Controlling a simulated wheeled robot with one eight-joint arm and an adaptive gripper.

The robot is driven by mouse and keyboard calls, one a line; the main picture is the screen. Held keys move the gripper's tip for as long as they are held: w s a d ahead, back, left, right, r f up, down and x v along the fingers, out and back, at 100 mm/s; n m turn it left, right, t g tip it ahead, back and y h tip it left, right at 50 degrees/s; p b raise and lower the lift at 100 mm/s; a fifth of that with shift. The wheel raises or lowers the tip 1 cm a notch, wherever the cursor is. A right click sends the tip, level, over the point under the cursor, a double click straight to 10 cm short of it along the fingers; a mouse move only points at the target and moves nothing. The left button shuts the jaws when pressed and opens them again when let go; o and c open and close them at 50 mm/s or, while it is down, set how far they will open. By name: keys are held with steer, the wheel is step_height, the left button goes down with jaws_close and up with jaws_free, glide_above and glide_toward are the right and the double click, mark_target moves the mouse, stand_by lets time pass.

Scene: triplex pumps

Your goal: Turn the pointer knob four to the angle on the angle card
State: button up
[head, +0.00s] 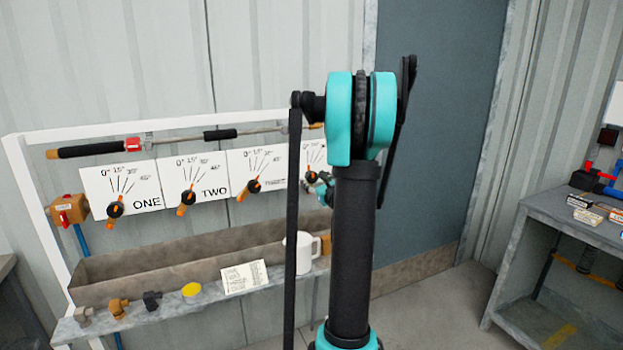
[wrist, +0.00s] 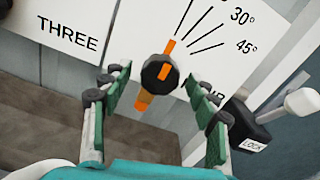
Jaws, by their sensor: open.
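Pointer knob four (head: 312,176) is on the rightmost dial plate, partly hidden by my arm in the head view. In the wrist view the knob (wrist: 157,75) is black with an orange pointer, whose tip points up and slightly right, near the leftmost visible scale line. The 30° and 45° marks lie clockwise of it. My gripper (wrist: 161,84) is open, with one green-padded finger on each side of the knob and gaps between. A white card (head: 245,277) with small print, likely the angle card, lies on the shelf; its text is unreadable.
Knobs one (head: 115,208), two (head: 187,196) and three (head: 253,186) are to the left. A black handle marked LOCK (wrist: 248,128) is close to the right finger. A trough (head: 180,264) runs below the dials, and a white mug (head: 300,250) stands on the shelf.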

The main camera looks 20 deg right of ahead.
steer(key=shift+w, duration=1.3)
steer(key=shift+c, duration=0.2)
jaws_close()
